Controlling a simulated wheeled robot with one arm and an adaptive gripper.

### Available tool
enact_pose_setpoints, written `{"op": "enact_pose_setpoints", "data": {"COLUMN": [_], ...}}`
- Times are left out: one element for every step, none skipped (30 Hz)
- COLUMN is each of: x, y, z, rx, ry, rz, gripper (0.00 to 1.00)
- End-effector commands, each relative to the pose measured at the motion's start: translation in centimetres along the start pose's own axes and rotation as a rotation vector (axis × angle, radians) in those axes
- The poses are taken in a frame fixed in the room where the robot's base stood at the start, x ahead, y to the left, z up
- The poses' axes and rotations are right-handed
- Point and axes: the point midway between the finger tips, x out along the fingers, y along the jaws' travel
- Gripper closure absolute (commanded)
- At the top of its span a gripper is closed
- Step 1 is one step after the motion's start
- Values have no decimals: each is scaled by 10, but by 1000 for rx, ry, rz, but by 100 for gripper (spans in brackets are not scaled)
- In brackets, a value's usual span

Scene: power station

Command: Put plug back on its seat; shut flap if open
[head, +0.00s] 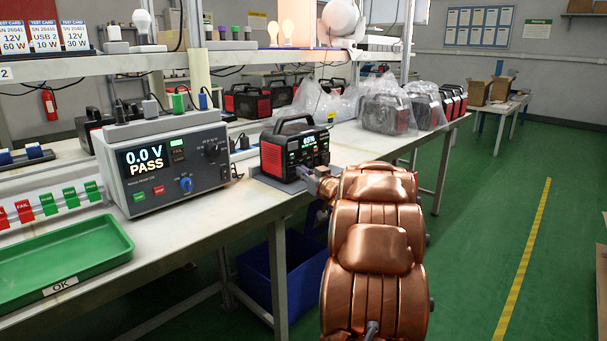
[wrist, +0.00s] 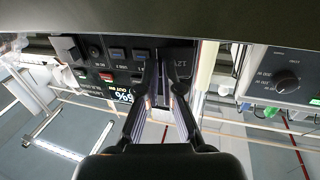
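The red and black power station (head: 270,155) stands near the front edge of the bench. My gripper (head: 308,174) is right at its front panel. In the wrist view the panel (wrist: 110,75) is upside down, with a lit display, buttons and a 12V marking. My gripper's fingers (wrist: 161,75) are close together by that marking. A narrow dark piece (wrist: 160,92) shows between them; I cannot tell whether it is a plug or a flap, or whether it is gripped. Green (head: 179,103) and blue (head: 203,101) plugs stand on the tester (head: 165,165), which reads 0.0 V PASS. A grey block (wrist: 65,48) sits at the panel's edge.
A green tray (head: 60,255) marked OK lies at the front left of the bench (head: 215,215), near red and green tags. A shelf (head: 150,63) with bulbs and test cards runs above. Bagged power stations (head: 385,112) stand farther back. A blue bin (head: 255,280) is below.

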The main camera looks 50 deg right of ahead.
Motion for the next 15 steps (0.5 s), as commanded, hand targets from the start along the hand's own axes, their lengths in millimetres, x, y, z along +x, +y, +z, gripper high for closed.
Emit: {"op": "enact_pose_setpoints", "data": {"x": [0,0,0,0,0,0,0,0,0,0,0,1,1,1,2], "y": [0,0,0,0,0,0,0,0,0,0,0,1,2,2,3], "z": [0,0,0,0,0,0,0,0,0,-1,-2,-2,-3,-5,-6], "rx": [0,0,0,0,0,0,0,0,0,0,0,-1,-1,-2,-3], "ry": [0,0,0,0,0,0,0,0,0,-1,-1,-1,-1,-1,0], "rz": [0,0,0,0,0,0,0,0,-1,-2,-4,-8,-12,-17,-25], "gripper": [100,100,100,100,100,100,100,100,100,100,100,100,100,100,100]}}
